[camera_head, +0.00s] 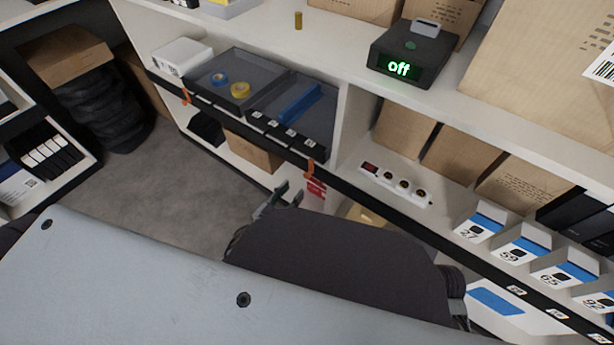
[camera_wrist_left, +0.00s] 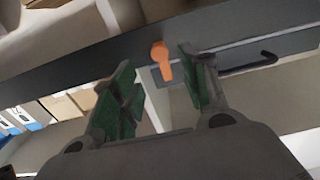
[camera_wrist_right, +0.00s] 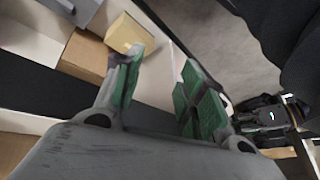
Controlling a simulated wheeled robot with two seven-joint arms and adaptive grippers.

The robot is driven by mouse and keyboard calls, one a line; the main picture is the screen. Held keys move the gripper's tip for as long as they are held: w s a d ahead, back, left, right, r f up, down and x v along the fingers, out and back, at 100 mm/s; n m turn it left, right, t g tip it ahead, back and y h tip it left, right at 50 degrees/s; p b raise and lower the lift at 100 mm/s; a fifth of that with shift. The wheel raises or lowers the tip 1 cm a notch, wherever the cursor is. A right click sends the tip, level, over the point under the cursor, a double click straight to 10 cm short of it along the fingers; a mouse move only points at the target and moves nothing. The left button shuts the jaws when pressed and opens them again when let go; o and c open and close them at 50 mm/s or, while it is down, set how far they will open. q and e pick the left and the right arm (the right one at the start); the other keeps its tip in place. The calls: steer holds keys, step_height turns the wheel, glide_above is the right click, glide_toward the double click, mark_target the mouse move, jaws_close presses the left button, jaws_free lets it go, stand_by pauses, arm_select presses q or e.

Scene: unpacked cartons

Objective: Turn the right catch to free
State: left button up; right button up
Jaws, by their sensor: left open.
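The right catch (camera_head: 310,169) is a small orange lever on the dark front edge of the shelf, at the right end of the drawer. In the left wrist view this orange catch (camera_wrist_left: 161,61) points down, beyond and between the fingertips. My left gripper (camera_head: 283,193) is open, with its green-padded fingers below and left of the catch in the head view. The left wrist view shows the gripper (camera_wrist_left: 160,85) apart from the catch, with nothing held. My right gripper (camera_wrist_right: 160,75) is open and empty in its wrist view, and does not show in the head view.
A second orange catch (camera_head: 186,97) is at the drawer's left end. The drawer (camera_head: 268,74) holds tape rolls and a blue item. A dark handle (camera_wrist_left: 250,67) is near the catch. A red tag (camera_head: 316,187) hangs below it. A box reading "off" (camera_head: 411,57) stands above.

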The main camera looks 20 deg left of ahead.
mark_target(306, 177)
arm_select(q)
steer(key=b+x, duration=0.1)
steer(key=x, duration=0.5)
steer(key=shift+w+d+b, duration=0.1)
steer(key=shift+w+b, duration=0.2)
steer(key=shift+b, duration=0.1)
steer(key=shift+b+x, duration=0.3)
steer(key=shift+x, duration=0.85)
steer(key=shift+w+d, duration=0.1)
steer(key=shift+w, duration=0.1)
arm_select(e)
step_height(306, 177, down, 6)
steer(key=a+t, duration=0.1)
steer(key=shift+f+m+y, duration=0.15)
steer(key=shift+m+y, duration=0.15)
steer(key=shift+y, duration=0.1)
steer(key=shift+a, duration=0.1)
arm_select(q)
jaws_close()
arm_select(e)
steer(key=shift+w+r, duration=0.1)
steer(key=shift+r, duration=0.1)
